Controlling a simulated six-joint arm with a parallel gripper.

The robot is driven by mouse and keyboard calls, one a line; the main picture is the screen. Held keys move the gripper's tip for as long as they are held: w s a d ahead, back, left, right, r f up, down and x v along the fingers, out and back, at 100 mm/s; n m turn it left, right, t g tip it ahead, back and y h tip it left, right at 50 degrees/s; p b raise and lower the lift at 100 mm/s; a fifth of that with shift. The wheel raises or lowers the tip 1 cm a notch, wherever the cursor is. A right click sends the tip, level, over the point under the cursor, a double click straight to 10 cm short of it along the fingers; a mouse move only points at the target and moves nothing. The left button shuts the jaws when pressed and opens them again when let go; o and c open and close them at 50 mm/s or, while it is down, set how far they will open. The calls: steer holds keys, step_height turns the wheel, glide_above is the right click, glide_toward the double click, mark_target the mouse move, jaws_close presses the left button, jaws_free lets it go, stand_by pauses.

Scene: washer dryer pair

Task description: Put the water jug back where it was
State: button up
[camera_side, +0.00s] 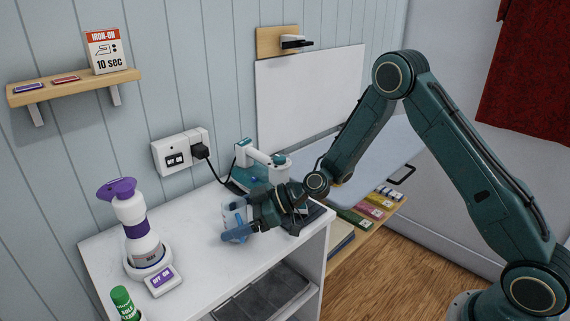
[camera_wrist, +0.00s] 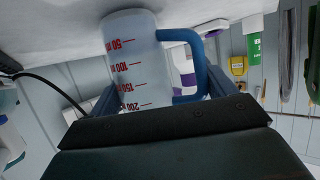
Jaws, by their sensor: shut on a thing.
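The water jug (camera_side: 233,215) is a small clear-white measuring cup with red marks and a blue handle (camera_side: 238,234). It is over the middle of the white counter (camera_side: 205,255), partly hidden by my gripper. In the wrist view the jug (camera_wrist: 137,60) shows large, its red scale facing the camera and its blue handle (camera_wrist: 203,65) on the right. The counter is at the top of that view, by the jug's 50-mark end. My gripper (camera_wrist: 160,100) is shut on the jug. I cannot tell whether the jug's base touches the counter.
A teal and white iron (camera_side: 262,165) stands behind my gripper. A green-capped bottle (camera_side: 124,302) is at the front. Clear counter lies between these and the jug.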

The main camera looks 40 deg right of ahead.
steer(key=shift+f, duration=0.15)
steer(key=o, duration=1.1)
steer(key=v, duration=1.2)
steer(key=shift+r, duration=0.25)
steer(key=shift+a, duration=0.1)
